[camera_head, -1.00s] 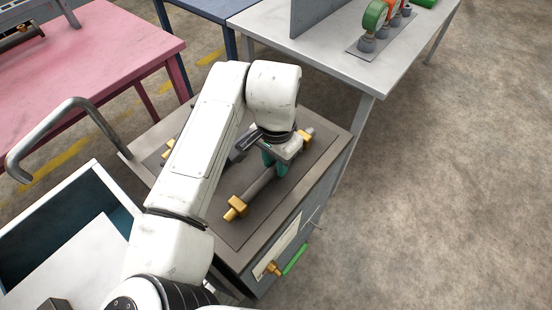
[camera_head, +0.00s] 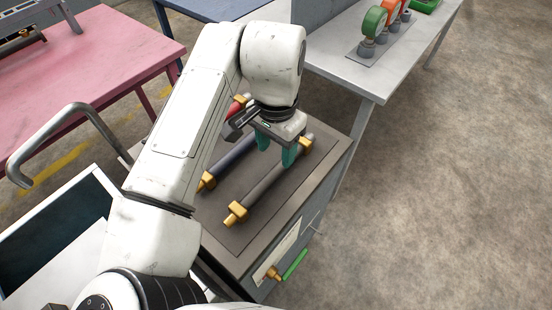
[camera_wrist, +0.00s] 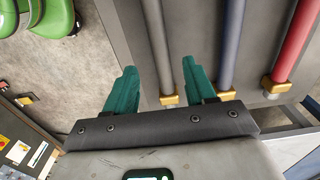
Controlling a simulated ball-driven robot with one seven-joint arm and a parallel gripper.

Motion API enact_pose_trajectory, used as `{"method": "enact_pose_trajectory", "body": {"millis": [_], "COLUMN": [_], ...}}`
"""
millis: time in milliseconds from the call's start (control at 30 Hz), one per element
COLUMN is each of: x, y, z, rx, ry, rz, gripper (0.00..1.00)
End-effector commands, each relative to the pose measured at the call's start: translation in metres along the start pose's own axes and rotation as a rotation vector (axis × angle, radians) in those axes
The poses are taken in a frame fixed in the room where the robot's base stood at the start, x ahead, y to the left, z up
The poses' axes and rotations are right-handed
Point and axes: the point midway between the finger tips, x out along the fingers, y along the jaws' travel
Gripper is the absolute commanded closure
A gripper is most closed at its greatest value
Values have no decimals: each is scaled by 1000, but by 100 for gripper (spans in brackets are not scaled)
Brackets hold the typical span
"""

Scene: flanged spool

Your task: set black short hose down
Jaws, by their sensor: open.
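The black short hose (camera_head: 262,190) lies on the dark mat of the cart top, with brass fittings at both ends. It is the rightmost hose in the head view. My gripper (camera_head: 276,153) is open and empty above the far half of this hose, with its teal fingers apart. In the wrist view my gripper (camera_wrist: 160,88) has a finger on either side of the black hose (camera_wrist: 157,40), which lies below and between them. The hose looks clear of both fingers.
A dark blue hose (camera_head: 232,160) lies parallel, left of the black one. A red hose (camera_wrist: 293,42) lies beyond it, mostly hidden by my arm in the head view. A green handle (camera_head: 294,265) projects from the cart's side. A grey table (camera_head: 345,75) stands behind.

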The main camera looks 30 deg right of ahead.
Motion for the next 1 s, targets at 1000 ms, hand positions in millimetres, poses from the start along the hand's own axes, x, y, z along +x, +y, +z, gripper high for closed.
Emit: {"method": "enact_pose_trajectory", "body": {"millis": [1000], "x": [-52], "y": [0], "z": [0], "rx": [0], "ry": [0], "rz": [1], "gripper": [45]}}
